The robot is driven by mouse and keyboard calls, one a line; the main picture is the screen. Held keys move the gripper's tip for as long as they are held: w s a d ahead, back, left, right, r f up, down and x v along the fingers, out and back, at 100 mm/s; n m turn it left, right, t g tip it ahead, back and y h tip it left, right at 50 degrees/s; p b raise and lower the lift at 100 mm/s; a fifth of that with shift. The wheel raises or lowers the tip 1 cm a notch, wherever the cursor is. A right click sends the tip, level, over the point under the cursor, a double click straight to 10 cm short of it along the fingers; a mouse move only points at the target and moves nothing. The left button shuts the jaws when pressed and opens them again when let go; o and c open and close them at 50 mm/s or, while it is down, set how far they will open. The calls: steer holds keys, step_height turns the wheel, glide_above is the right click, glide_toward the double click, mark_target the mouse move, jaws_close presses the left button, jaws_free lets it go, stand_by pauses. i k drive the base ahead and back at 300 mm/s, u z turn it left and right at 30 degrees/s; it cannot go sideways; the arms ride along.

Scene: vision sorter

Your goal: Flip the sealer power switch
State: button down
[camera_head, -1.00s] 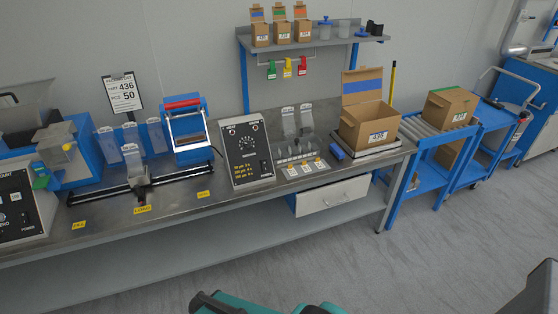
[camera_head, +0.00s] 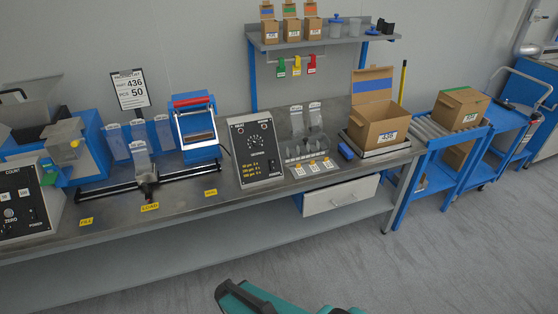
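The blue sealer (camera_head: 197,128) with a red handle bar stands at the back of the workbench, left of centre. To its right is a black-faced control box (camera_head: 254,150) with a round dial, small knobs and yellow time settings. A small dark switch (camera_head: 273,167) sits at the lower right of its face; its position is too small to tell. My gripper is not in view; only teal and black parts of my own body show at the bottom edge.
A counter box (camera_head: 28,205) with its own power switch stands at the far left. A holder with clear bags (camera_head: 307,147) and an open carton (camera_head: 377,122) stand right of the control box. The bench front (camera_head: 150,228) has some bare metal. Grey floor lies in front.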

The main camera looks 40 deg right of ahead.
mark_target(273, 162)
steer(key=z, duration=0.05)
steer(key=k, duration=0.85)
steer(key=u, duration=0.65)
steer(key=i, duration=1)
steer(key=z, duration=0.05)
